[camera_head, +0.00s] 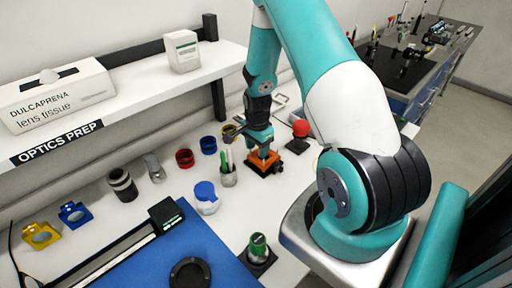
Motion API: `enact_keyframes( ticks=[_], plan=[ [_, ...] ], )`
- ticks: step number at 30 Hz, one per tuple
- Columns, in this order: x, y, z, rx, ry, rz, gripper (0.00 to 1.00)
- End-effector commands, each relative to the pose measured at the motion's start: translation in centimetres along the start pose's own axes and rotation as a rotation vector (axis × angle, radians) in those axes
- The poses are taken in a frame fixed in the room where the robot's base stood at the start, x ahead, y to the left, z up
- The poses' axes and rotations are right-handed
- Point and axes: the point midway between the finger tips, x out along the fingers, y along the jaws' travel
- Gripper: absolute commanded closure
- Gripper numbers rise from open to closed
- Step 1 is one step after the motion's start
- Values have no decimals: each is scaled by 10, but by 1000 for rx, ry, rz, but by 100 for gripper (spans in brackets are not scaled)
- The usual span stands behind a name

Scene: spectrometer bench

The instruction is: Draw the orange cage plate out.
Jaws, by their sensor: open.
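An orange cage plate (257,167) lies on the white bench near the middle of the view, beside a small dark mount or base. My gripper (262,153) is right above it, pointing down, with its fingertips at or very near the plate. The jaws are open. My wrist and fingers hide part of the plate, and I cannot tell whether they touch it.
A red ball-topped object (300,129) is close right. A green-topped post (258,247) stands in front.

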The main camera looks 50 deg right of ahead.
Motion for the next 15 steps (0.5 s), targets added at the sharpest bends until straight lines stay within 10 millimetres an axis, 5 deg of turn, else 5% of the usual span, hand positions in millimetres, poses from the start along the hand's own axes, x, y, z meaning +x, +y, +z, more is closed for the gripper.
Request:
enact_keyframes(
  ticks=[11, 15],
  plan=[
    [6, 0, 0, -1, 1, -1, 50],
    [6, 0, 0, -1, 0, -1, 80]
  ],
)
